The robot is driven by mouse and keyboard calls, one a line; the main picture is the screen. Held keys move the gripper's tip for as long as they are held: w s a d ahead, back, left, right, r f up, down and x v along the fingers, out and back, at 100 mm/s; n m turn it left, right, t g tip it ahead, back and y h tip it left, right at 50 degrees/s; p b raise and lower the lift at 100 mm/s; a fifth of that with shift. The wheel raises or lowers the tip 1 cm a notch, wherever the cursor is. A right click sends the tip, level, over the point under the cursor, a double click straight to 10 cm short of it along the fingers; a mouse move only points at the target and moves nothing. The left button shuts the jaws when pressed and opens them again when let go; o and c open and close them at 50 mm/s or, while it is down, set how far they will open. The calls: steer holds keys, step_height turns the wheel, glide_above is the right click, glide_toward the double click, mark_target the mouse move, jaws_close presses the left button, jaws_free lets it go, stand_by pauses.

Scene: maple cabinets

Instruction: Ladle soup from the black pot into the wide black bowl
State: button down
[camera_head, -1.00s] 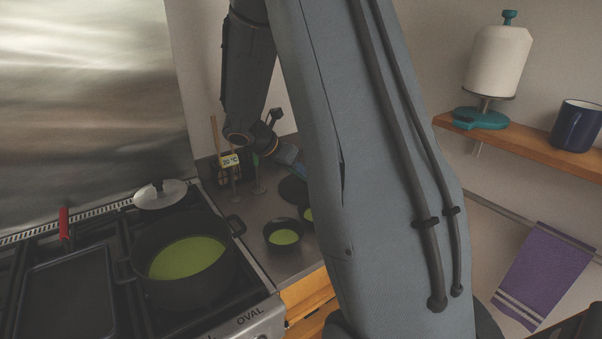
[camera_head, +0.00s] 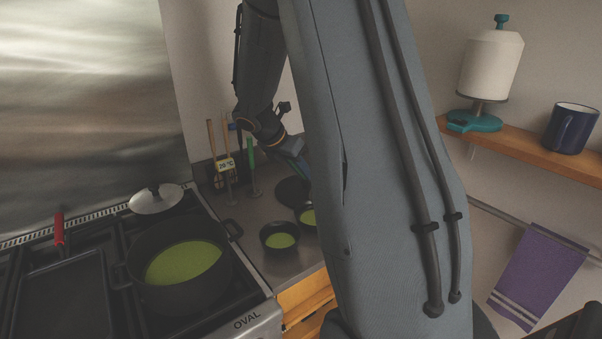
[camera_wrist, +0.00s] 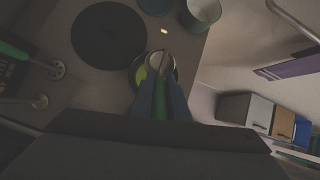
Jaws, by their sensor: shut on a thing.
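The black pot (camera_head: 186,283) stands on the stove with green soup in it. In the head view, a black bowl (camera_head: 280,242) with green soup stands on the counter. My gripper (camera_wrist: 161,108) is shut on the green handle of a ladle (camera_wrist: 163,60). In the wrist view, the ladle's pale head is over or in a dark bowl (camera_wrist: 174,78) with green soup on its left side; I cannot tell if they touch. My fingertips are hidden in the head view.
A dark round disc (camera_wrist: 110,35) lies on the counter beside the bowl. Upright utensils (camera_head: 227,150) stand at the back wall. A cup (camera_wrist: 203,13) is near the counter's front edge. A lid (camera_head: 155,200) lies behind the pot, and a pan (camera_head: 62,290) is on the left burners.

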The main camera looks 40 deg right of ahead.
steer(key=shift+d+r+y, duration=0.3)
steer(key=shift+d, duration=0.15)
steer(key=shift+d+r, duration=0.15)
steer(key=shift+d, duration=0.1)
steer(key=shift+w+d+r+y, duration=0.1)
steer(key=shift+d+r+y, duration=0.5)
steer(key=shift+d+y, duration=0.2)
steer(key=shift+d+r+y, duration=0.6)
steer(key=shift+d+y, duration=0.1)
steer(key=shift+d, duration=0.2)
steer(key=shift+d+r, duration=0.15)
steer(key=shift+d, duration=0.1)
steer(key=shift+d+r+y, duration=0.5)
steer(key=shift+d+y, duration=0.1)
steer(key=shift+y, duration=0.1)
stand_by(0.3)
steer(key=shift+w, duration=0.15)
stand_by(1.0)
